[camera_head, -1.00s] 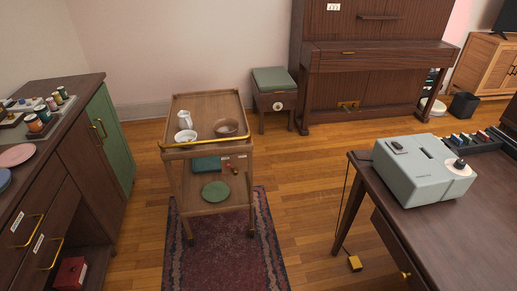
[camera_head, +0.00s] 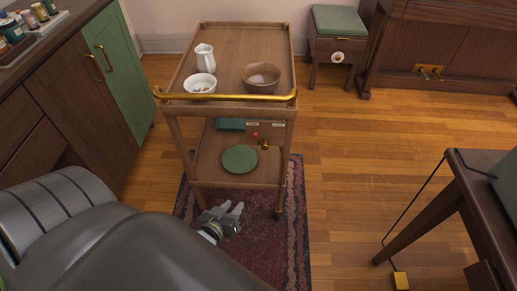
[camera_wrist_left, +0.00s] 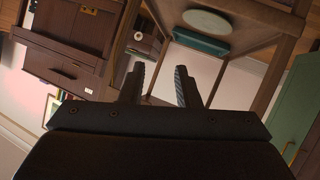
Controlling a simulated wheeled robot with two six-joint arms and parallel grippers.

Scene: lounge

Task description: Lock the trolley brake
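The wooden trolley (camera_head: 190,88) stands on a dark red rug, with a gold handle bar (camera_head: 225,97) along its front. Below its top, two small white labels (camera_head: 265,124) sit above a small red knob (camera_head: 254,135) and a small gold piece (camera_head: 264,144). Which of these is the brake I cannot tell for sure. My left gripper (camera_head: 226,215) is low in front of the trolley's lower shelf (camera_head: 210,170), apart from the knob. In the left wrist view its fingers (camera_wrist_left: 159,85) are spread and empty. My right gripper is out of view.
The trolley top holds a white jug (camera_head: 205,58), a white bowl (camera_head: 199,83) and a brown bowl (camera_head: 261,77). A green plate (camera_head: 240,158) lies on the lower shelf. A cabinet (camera_head: 75,90) stands left, a desk (camera_head: 475,190) right. Floor between trolley and desk is clear.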

